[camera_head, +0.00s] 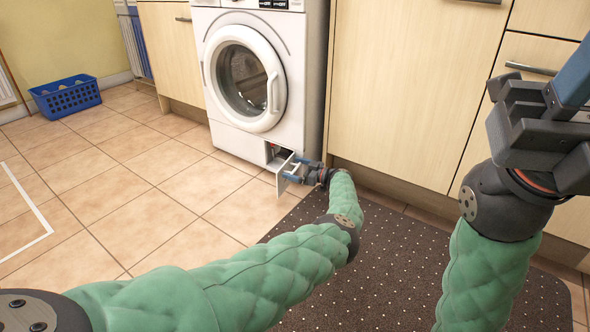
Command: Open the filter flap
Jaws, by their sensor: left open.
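The white washing machine (256,142) stands at the back, with its round door closed. At its lower right corner the small white filter flap (285,176) stands swung outward. Behind it is a dark opening (273,152) with a bit of red inside. My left gripper (292,170) is open at the flap, its blue-grey fingers close to the flap's edge. I cannot tell whether they touch it. My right gripper (556,105) is raised at the right, away from the machine. Its fingertips are partly cut off by the frame, so its jaw state is unclear.
Pale wooden cabinets (395,85) stand directly right of the machine. A dark dotted mat (390,270) lies on the floor below my arms. A blue basket (66,97) stands far left. The tiled floor in front of the machine is clear.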

